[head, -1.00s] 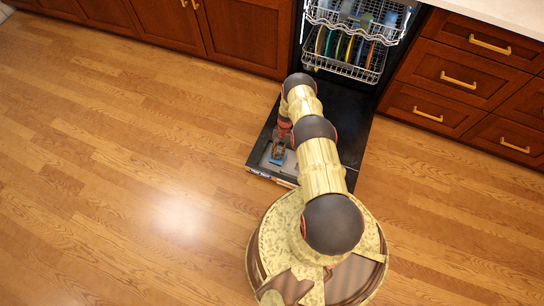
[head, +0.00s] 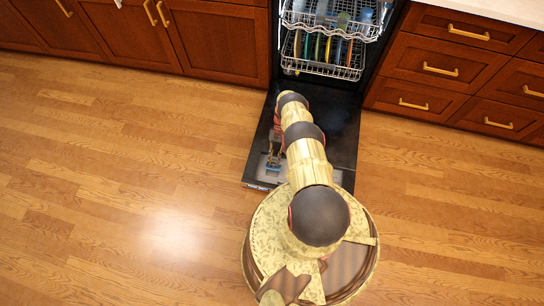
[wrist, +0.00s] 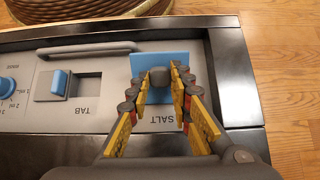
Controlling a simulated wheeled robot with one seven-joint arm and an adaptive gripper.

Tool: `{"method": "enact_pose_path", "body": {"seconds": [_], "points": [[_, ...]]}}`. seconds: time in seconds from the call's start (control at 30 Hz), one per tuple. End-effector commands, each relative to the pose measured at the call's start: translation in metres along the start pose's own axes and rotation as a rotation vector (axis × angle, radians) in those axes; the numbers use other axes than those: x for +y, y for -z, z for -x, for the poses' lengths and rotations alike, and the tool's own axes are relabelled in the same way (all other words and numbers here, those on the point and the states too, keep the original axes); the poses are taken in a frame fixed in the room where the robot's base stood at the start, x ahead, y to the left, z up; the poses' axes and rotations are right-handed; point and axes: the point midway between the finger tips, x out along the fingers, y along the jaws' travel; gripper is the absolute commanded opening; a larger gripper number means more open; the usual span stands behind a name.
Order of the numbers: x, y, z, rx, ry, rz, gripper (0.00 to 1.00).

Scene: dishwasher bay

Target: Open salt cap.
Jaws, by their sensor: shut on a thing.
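The salt cap (wrist: 143,58) is a blue square plate with a dark grey knob (wrist: 159,77), beside the word SALT, upside down in the wrist view. It is set in the grey dispenser panel (wrist: 110,122) on the inside of the lowered dishwasher door. My gripper (wrist: 160,80) has its yellow and grey fingers on both sides of the knob and is shut on it. The fingers hide part of the plate, and I cannot tell whether it is lifted at all. In the head view my gripper (head: 274,160) is low over the door, partly behind my arm.
The black dishwasher door (head: 340,130) lies open. Left of the cap are the TAB compartment (wrist: 85,88) with a blue slider and a blue dial (wrist: 6,86). Racks (head: 322,54) with dishes stand inside the dishwasher. The wooden floor (head: 120,190) is clear.

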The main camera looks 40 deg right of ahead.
Motion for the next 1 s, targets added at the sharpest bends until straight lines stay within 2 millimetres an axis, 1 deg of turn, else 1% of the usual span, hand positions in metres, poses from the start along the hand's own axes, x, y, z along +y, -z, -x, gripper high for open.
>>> {"method": "enact_pose_path", "body": {"seconds": [0.03, 0.3, 0.7, 0.73, 1.0], "points": [[-0.0006, 0.0052, 0.0053, 0.006, 0.002, 0.002, 0.00], [-0.0003, 0.0040, 0.0076, -0.026, 0.001, 0.002, 0.00], [-0.0005, 0.0035, 0.0096, -0.029, 0.000, 0.002, 0.00], [-0.0005, 0.0035, 0.0097, -0.029, 0.000, 0.002, 0.22], [-0.0003, 0.0015, 0.0057, -0.036, 0.000, 0.001, 0.37]]}}
